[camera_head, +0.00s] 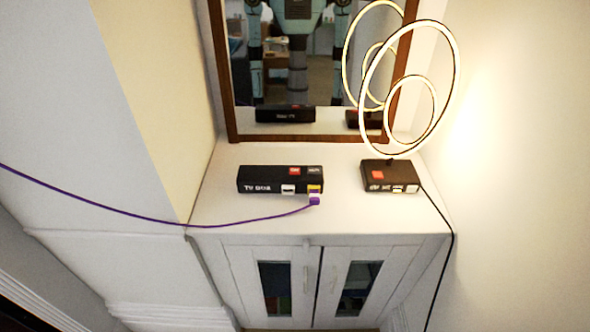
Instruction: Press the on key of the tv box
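The TV box (262,184) is a long black box lying on the white cabinet top. White lettering that reads like "TV BOX" is on its front face. On its top, toward the right, is a red key (295,171) with small white lettering that looks like "ON". A dark key or label (314,171) sits to the right of it. A white port (288,189) shows on the front, and a purple plug (314,199) sits at the front right end. Neither gripper is in view directly; the mirror shows part of my body.
A lit ring lamp (364,128) stands on a black base (390,188) with a red button, right of the TV box. A purple cable (150,214) runs left from the plug. A wood-framed mirror (232,118) stands behind. The white cabinet top (225,212) has free room at front.

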